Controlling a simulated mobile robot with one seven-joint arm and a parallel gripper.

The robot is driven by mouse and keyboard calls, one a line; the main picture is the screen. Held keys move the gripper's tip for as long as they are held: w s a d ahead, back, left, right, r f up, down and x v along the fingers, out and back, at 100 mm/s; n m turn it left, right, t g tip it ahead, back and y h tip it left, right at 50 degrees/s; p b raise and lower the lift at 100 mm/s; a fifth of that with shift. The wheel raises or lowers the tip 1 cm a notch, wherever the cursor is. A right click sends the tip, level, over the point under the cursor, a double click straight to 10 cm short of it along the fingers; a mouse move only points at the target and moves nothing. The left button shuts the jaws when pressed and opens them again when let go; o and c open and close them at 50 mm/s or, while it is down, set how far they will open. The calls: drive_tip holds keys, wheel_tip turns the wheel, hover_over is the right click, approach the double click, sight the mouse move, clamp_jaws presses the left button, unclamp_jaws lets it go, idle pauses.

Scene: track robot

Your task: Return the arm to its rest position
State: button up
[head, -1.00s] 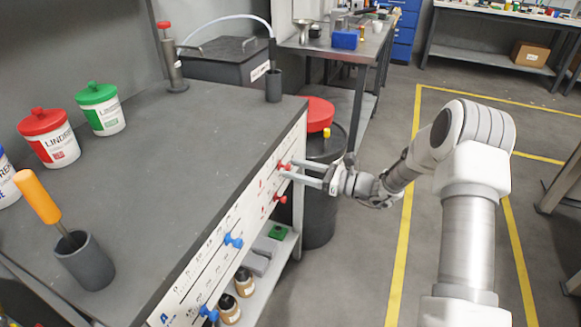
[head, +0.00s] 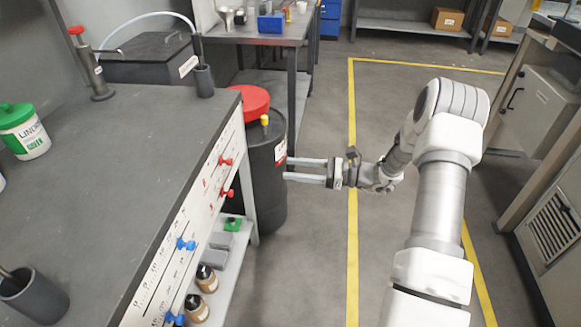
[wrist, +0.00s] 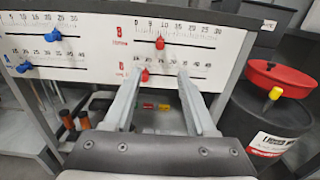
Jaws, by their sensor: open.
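My gripper (head: 288,169) is open and empty in the head view, in front of the dark drum and to the right of the slider panel (head: 203,205). In the wrist view my gripper (wrist: 158,78) shows two parallel grey fingers pointing at the panel, with nothing between them. A red slider knob (wrist: 145,75) appears near the fingertips there, and another red knob (wrist: 160,43) sits above it. In the head view the fingers are apart from the red knobs (head: 227,161). My arm stretches from the lower right toward the panel side.
A dark drum (head: 265,190) with a red lid (head: 250,101) stands beside the dark bench (head: 110,170). Small bottles (head: 206,278) stand on the shelf under the panel. Grey cabinets (head: 545,110) line the right. The floor (head: 310,260) between bench and cabinets is clear.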

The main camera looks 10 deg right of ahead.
idle(0.3)
drive_tip(key=s+a+r+n+g+h, duration=0.3)
drive_tip(key=s+r+n+h, duration=0.1)
drive_tip(key=s+r+n, duration=0.25)
drive_tip(key=s+a+r+n+g+h, duration=0.4)
drive_tip(key=s+r+n, duration=0.2)
drive_tip(key=s, duration=0.2)
drive_tip(key=s+d+r+n+t+h, duration=0.3)
drive_tip(key=s+d+r+n+h, duration=0.15)
drive_tip(key=s, duration=0.25)
drive_tip(key=s+d+r+n+t+h, duration=0.3)
drive_tip(key=s+n+t+h, duration=0.15)
drive_tip(key=s, duration=0.35)
wheel_tip(320, 180, up, 19)
drive_tip(key=g+p, duration=0.1)
drive_tip(key=p, duration=1.8)
drive_tip(key=shift+w, duration=0.15)
drive_tip(key=shift+a+n, duration=0.1)
drive_tip(key=shift+n, duration=0.15)
